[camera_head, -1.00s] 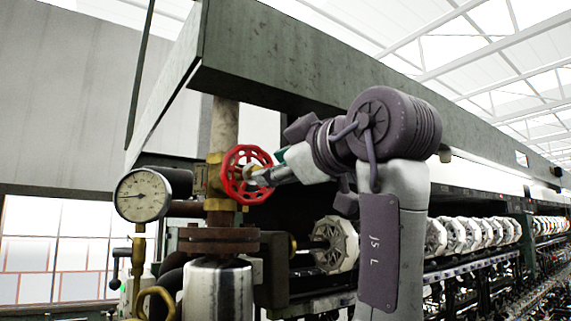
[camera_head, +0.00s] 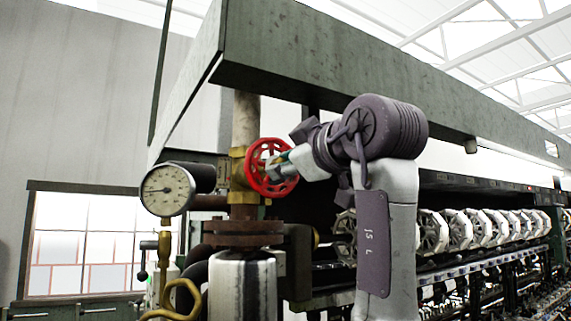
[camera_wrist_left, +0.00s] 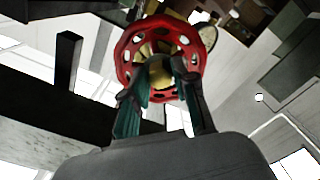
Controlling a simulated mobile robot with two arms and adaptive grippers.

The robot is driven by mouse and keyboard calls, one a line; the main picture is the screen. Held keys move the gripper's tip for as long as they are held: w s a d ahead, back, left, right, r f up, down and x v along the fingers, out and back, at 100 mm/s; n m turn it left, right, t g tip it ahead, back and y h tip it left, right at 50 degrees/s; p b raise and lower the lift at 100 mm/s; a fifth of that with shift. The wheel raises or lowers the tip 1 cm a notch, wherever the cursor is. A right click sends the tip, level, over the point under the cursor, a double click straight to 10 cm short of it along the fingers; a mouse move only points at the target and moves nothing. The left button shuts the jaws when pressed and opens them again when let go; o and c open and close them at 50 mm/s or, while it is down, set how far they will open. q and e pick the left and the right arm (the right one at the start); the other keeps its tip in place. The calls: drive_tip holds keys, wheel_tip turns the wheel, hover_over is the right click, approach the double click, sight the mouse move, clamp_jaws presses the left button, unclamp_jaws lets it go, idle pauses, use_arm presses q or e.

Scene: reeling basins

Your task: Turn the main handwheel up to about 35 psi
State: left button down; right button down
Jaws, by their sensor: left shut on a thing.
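The red main handwheel (camera_head: 270,167) sits on a brass valve (camera_head: 238,172) on a vertical pipe in the head view. It also shows in the left wrist view (camera_wrist_left: 133,87), straight ahead of the fingers. My left gripper (camera_head: 275,165) is at the wheel's face, its fingers shut on the handwheel near its middle. In the wrist view the two fingers (camera_wrist_left: 163,80) reach the hub area. The round pressure gauge (camera_head: 167,189) stands left of the valve, its dark needle pointing left; its numbers are too small to read. My right gripper is not in view.
A green steel beam (camera_head: 330,50) runs overhead. A shiny cylinder (camera_head: 243,288) stands below the valve, with a curved brass pipe (camera_head: 183,292) beside it. A row of pale reels (camera_head: 465,228) lies to the right, behind my left arm.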

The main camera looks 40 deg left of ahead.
use_arm(q)
drive_tip(key=n, duration=1.7)
drive_tip(key=c, duration=1)
unclamp_jaws()
drive_tip(key=shift+c, duration=0.2)
